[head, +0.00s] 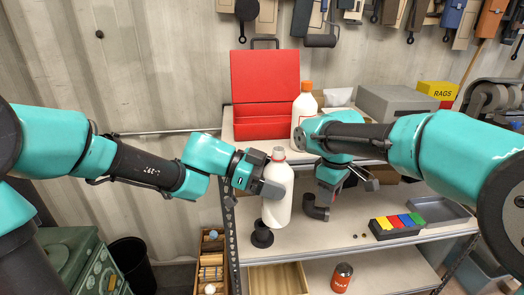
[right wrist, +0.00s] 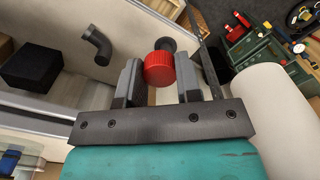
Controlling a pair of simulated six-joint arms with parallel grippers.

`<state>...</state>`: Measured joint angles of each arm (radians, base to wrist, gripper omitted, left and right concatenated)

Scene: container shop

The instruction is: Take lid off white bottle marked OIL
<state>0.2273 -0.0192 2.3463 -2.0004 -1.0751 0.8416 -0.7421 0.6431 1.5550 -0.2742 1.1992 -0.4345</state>
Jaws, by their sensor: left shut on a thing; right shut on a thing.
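A white bottle (head: 278,205) stands upright above the bench shelf in the head view, its neck bare of a red lid. No OIL marking is readable on it. My left gripper (head: 268,187) is shut on the bottle's upper body from the left. My right gripper (head: 338,186) is to the right of the bottle, apart from it, pointing down. In the right wrist view, a red ribbed lid (right wrist: 159,68) is between the fingers of my right gripper (right wrist: 158,82). The bottle's white side (right wrist: 275,115) fills the right of that view.
A black funnel (head: 262,235) stands below the bottle and a black elbow pipe (head: 316,207) to its right. A second white bottle with an orange cap (head: 304,105) stands on the upper shelf beside a red toolbox (head: 265,125). A black tray of coloured blocks (head: 397,224) is further right.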

